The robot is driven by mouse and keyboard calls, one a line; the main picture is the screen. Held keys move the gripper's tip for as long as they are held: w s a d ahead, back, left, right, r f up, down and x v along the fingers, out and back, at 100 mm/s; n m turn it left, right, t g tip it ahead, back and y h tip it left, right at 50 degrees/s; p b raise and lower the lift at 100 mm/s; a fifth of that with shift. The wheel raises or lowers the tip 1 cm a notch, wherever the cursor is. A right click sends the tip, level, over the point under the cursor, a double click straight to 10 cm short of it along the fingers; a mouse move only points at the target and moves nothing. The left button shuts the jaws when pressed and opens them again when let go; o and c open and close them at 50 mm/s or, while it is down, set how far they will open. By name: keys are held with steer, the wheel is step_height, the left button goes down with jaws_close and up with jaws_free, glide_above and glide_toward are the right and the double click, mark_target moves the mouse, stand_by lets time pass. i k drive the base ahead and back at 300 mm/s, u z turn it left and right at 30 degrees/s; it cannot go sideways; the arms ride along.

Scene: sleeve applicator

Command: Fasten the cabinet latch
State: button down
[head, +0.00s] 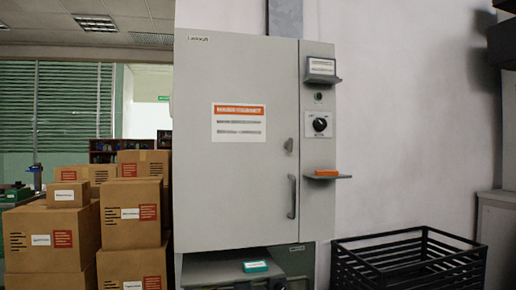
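The grey cabinet (238,185) stands upright in the middle of the head view. Its large door looks shut, and an orange and white label (238,122) is on it. A small grey latch (289,145) sits near the door's right edge, above a vertical bar handle (292,196). It is too small to tell whether the latch is fastened. My gripper is not in view.
On the right panel are a black rotary knob (320,124) and a small shelf (345,178) holding an orange block (326,172). A teal block (255,266) lies below the door. A black crate (410,260) stands right; stacked cartons (132,212) stand left.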

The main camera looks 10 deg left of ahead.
mark_target(288, 145)
steer(key=u, duration=1.45)
steer(key=i, duration=0.6)
steer(key=z, duration=1.7)
